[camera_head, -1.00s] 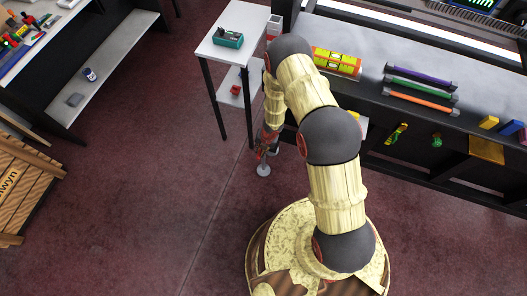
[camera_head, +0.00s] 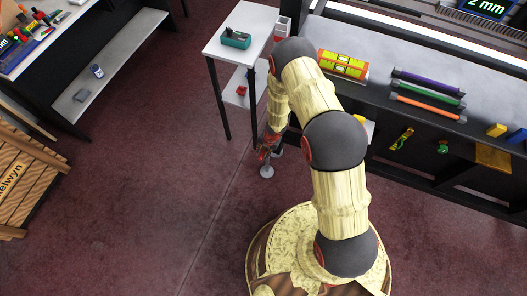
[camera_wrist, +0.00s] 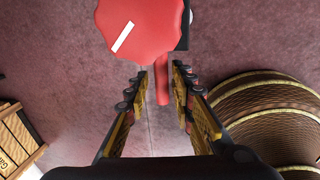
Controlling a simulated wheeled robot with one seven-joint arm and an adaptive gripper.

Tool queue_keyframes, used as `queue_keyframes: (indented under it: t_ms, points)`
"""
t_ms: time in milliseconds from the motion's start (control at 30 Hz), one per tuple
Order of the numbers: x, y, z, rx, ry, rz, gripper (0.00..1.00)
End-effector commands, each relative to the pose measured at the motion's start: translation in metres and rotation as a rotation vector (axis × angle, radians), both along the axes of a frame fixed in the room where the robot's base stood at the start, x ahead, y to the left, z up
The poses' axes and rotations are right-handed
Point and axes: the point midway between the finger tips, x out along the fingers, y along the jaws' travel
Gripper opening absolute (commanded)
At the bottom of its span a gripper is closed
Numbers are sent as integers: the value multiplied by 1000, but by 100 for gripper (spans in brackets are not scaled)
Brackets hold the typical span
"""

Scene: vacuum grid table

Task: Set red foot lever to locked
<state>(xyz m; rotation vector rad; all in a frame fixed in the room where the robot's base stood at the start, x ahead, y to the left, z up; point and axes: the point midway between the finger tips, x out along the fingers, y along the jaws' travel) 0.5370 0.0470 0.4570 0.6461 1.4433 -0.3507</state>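The red foot lever shows in the wrist view as a broad red head (camera_wrist: 138,28) with a white stripe. A narrow red bar (camera_wrist: 178,90) runs from it toward my gripper. My gripper (camera_wrist: 159,85) is open, its two fingers apart. The bar lies between the fingers, close along the right one; I cannot tell whether they touch. In the head view my gripper (camera_head: 268,146) is low, beside the left end of the dark table (camera_head: 410,165). My arm and gripper mostly hide the lever there. A grey round foot (camera_head: 267,171) stands on the floor just below.
A white side table (camera_head: 232,55) with a teal box (camera_head: 236,39) stands behind my gripper. A wooden crate (camera_head: 30,185) and a dark bench (camera_head: 95,75) are at left. The floor between is clear. A level (camera_head: 343,64) and coloured rods (camera_head: 428,88) lie on the table.

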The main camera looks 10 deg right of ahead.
Motion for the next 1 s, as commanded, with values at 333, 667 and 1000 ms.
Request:
queue_keyframes:
  t_ms: [333, 667, 1000]
  points:
    - [-1, 0, 0, 0, 1, 1, 32]
    - [-4, -6, 33, -1, -1, 1, 32]
    - [-11, -16, 97, 0, 0, 2, 32]
